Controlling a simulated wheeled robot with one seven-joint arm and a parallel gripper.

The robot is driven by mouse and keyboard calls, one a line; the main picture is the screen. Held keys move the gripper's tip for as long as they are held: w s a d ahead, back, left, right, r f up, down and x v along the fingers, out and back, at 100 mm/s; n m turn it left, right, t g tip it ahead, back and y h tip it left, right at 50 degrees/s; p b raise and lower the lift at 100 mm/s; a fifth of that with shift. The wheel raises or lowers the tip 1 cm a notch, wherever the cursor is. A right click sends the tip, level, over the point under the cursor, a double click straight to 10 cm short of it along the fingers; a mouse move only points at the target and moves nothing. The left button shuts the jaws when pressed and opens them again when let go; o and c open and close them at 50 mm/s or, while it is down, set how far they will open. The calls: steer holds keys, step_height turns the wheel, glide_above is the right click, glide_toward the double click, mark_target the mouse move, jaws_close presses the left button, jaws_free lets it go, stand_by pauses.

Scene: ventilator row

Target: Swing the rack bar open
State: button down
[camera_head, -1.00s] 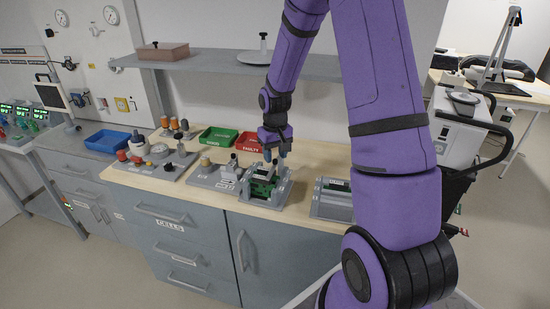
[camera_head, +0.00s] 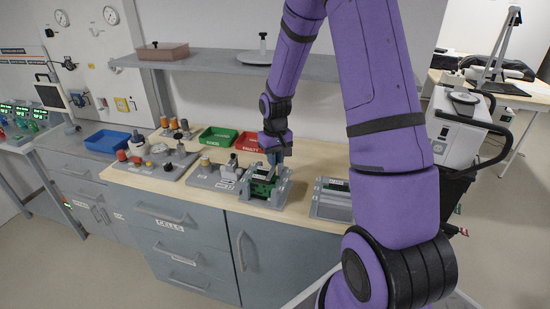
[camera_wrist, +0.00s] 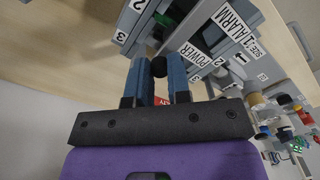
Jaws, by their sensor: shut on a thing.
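The grey rack (camera_head: 264,187) with green boards stands on the wooden bench top in the head view. It also shows in the wrist view (camera_wrist: 215,35), with labels POWER, ALARM and numbers. My gripper (camera_head: 275,158) is at the rack's back edge. In the wrist view, the blue fingers of my gripper (camera_wrist: 159,75) are shut on a round black knob (camera_wrist: 158,66) beside the rack. The knob looks like the handle of the rack bar. The bar's full length is hard to make out, and my fingers partly hide the knob.
A second grey fixture (camera_head: 332,200) stands right of the rack, and a grey plate with small parts (camera_head: 212,177) to its left. Green (camera_head: 217,137) and red (camera_head: 248,142) trays lie behind. A shelf (camera_head: 230,65) hangs above the bench.

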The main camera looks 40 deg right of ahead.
steer(key=shift+d, duration=0.1)
steer(key=n, duration=0.1)
steer(key=s+d+n, duration=0.1)
steer(key=shift+n, duration=0.4)
steer(key=n, duration=0.1)
steer(key=s+d+n, duration=0.1)
steer(key=shift+d+n, duration=0.15)
steer(key=shift+n, duration=0.15)
steer(key=n, duration=0.1)
steer(key=d+n, duration=0.1)
steer(key=shift+s+d+n, duration=0.2)
steer(key=shift+d+n, duration=0.1)
steer(key=shift+n, duration=0.1)
steer(key=shift+w+d+n, duration=0.1)
steer(key=shift+d+n, duration=0.6)
steer(key=shift+n, duration=0.6)
steer(key=shift+w+d+n, duration=0.1)
steer(key=shift+d+n, duration=0.65)
steer(key=shift+n, duration=0.55)
steer(key=shift+w+d+n, duration=0.1)
steer(key=shift+d+n, duration=0.6)
steer(key=shift+n, duration=0.6)
